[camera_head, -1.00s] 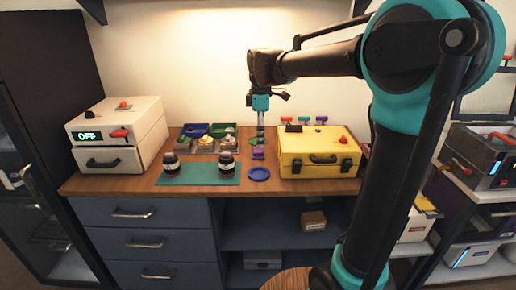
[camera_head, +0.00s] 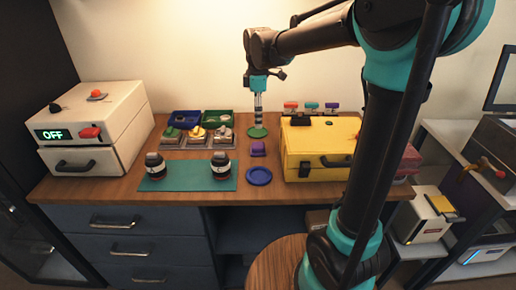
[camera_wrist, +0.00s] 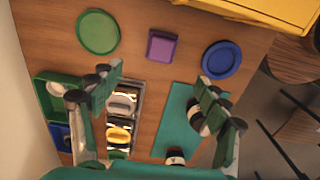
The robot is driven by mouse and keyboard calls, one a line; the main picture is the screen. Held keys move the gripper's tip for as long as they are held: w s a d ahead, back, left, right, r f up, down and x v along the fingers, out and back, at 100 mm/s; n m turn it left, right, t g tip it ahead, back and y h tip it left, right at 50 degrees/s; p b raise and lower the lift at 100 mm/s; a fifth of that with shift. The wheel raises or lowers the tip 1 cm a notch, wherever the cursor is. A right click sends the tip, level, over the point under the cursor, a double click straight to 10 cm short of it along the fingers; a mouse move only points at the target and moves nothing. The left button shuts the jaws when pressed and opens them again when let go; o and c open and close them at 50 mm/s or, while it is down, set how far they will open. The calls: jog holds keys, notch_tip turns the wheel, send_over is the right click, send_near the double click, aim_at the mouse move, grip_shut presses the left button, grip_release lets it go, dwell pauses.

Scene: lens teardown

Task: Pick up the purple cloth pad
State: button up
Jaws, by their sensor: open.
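The purple cloth pad (camera_head: 258,149) is a small block on the wooden counter, between a green disc (camera_head: 258,132) behind it and a blue dish (camera_head: 259,176) in front. In the wrist view the purple pad (camera_wrist: 162,45) lies upper middle, with the green disc (camera_wrist: 98,32) to its left and the blue dish (camera_wrist: 221,58) to its right. My gripper (camera_wrist: 160,108) is open and empty, its fingers spread wide. In the head view my gripper (camera_head: 258,102) hangs above the counter over the green disc, apart from the pad.
A yellow case (camera_head: 318,150) stands close to the right of the pad. Two dark lenses (camera_head: 155,165) (camera_head: 220,164) stand on a teal mat (camera_head: 187,182) to the left. Trays of parts (camera_head: 198,138) sit behind the mat. A white box (camera_head: 95,130) reading OFF stands far left.

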aim_at(258, 145)
notch_tip(258, 145, down, 13)
jog(key=shift+s+r, duration=0.1)
jog(key=shift+s, duration=0.05)
dwell(0.4)
jog(key=c, duration=1.2)
jog(key=shift+c, duration=0.2)
notch_tip(258, 145, up, 20)
